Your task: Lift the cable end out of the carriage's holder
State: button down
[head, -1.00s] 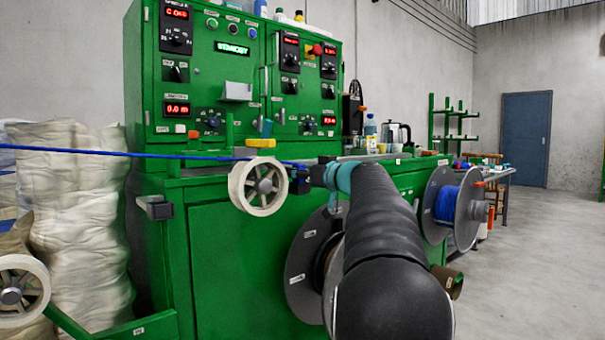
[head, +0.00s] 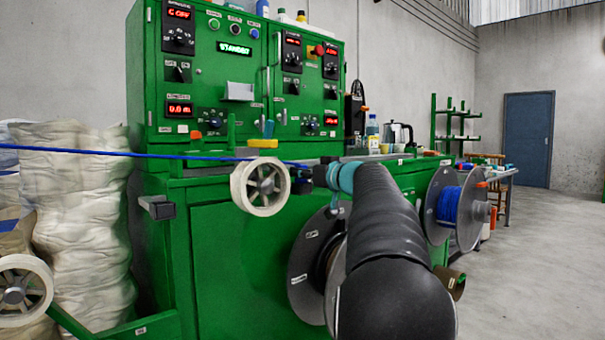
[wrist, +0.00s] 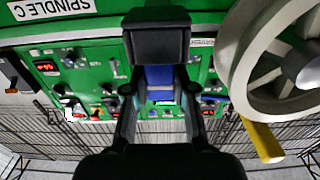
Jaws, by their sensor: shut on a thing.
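The blue cable (head: 100,152) runs taut from the left edge, past the top of the white spoked wheel (head: 245,186), towards my gripper (head: 304,179). My gripper is small and partly hidden by my own arm in the head view. In the wrist view my gripper (wrist: 158,82) has its two dark fingers close together, shut on the cable end; a blue patch shows between them. A dark block (wrist: 155,42) sits at the fingertips. I cannot tell whether it is the carriage's holder, or whether the cable end is clear of it.
The green machine cabinet (head: 240,265) stands right behind the wheel. The wheel also shows close beside my gripper in the wrist view (wrist: 243,60), with a yellow handle (wrist: 262,138). A reel of blue cable (head: 472,210) stands at right. The floor (head: 540,270) at right is clear.

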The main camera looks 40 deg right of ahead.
jog(key=shift+r+p, duration=0.45)
jog(key=shift+r, duration=0.65)
dwell(1.2)
jog(key=shift+r+p, duration=1.65)
jog(key=shift+r, duration=1.05)
